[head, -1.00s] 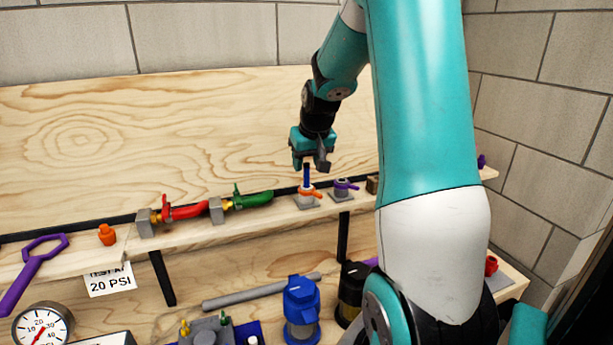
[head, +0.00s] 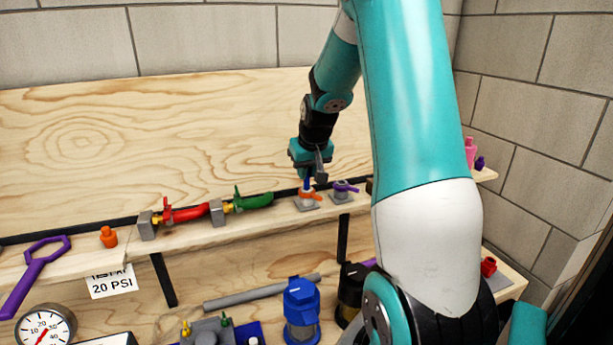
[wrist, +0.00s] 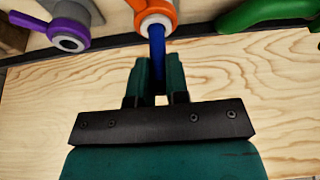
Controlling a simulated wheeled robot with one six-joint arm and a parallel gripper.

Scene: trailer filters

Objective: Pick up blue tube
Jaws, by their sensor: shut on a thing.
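The blue tube (head: 307,185) stands upright in the orange-collared fitting (head: 307,196) on the shelf. In the wrist view the blue tube (wrist: 157,45) runs from the orange collar (wrist: 154,14) down between the fingers. My gripper (head: 309,176) is above the fitting, shut on the upper part of the tube. In the wrist view the two teal fingers of my gripper (wrist: 157,72) stand on either side of the tube. The tube's lower end is hidden inside the fitting.
A purple-handled fitting (head: 343,189) stands close to the right of the orange one. Green (head: 250,201) and red (head: 188,213) valves lie to the left on the shelf (head: 215,237). A plywood board (head: 180,130) rises behind. A blue-capped filter (head: 301,305) stands below.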

